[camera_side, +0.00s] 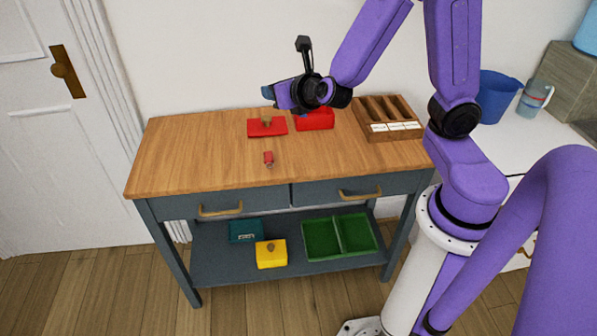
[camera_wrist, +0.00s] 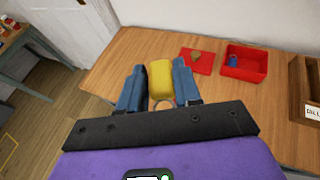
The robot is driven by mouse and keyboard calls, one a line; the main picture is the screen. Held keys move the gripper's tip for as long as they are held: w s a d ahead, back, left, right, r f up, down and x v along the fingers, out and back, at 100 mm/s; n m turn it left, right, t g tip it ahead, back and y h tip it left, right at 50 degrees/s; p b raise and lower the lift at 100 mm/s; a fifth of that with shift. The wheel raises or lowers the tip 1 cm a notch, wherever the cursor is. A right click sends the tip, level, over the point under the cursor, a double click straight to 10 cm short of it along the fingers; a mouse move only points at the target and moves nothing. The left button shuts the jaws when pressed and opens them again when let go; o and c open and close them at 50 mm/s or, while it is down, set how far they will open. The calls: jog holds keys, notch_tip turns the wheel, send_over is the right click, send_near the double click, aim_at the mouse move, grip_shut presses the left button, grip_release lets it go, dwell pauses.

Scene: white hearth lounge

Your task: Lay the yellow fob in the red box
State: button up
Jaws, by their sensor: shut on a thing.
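The yellow fob (camera_wrist: 160,80) is between the two blue fingers of my gripper (camera_wrist: 159,74), which is shut on it. In the side view my gripper (camera_side: 270,95) is in the air above the back of the wooden worktop, and the fob cannot be made out there. The red box (camera_wrist: 250,66) stands open on the worktop, ahead and to the right in the wrist view, with a small blue thing (camera_wrist: 233,61) inside. In the side view the red box (camera_side: 316,121) is partly hidden behind my arm.
A red lid (camera_side: 260,131) with a wooden knob lies left of the box. A small red fob (camera_side: 268,158) lies nearer the front edge. A wooden compartment tray (camera_side: 375,136) stands right of the box. The worktop (camera_side: 185,160) is clear on the left.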

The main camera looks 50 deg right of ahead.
jog(key=shift+w+r, duration=0.1)
jog(key=shift+r, duration=0.25)
jog(key=s+d+f+m+g+h, duration=0.2)
jog(key=d+f+m+h, duration=0.1)
jog(key=d+f, duration=0.3)
jog(key=s+d+f+m+g+h, duration=0.1)
jog(key=s+d+f+m+h, duration=0.2)
jog(key=f, duration=0.5)
send_over(286, 148)
jog(key=shift+n+y, duration=0.3)
notch_tip(286, 148, down, 9)
jog(key=shift+s+f, duration=0.15)
jog(key=shift+f, duration=0.05)
jog(key=shift+w+f, duration=0.2)
jog(key=shift+f, duration=1.55)
jog(key=shift+f, duration=0.15)
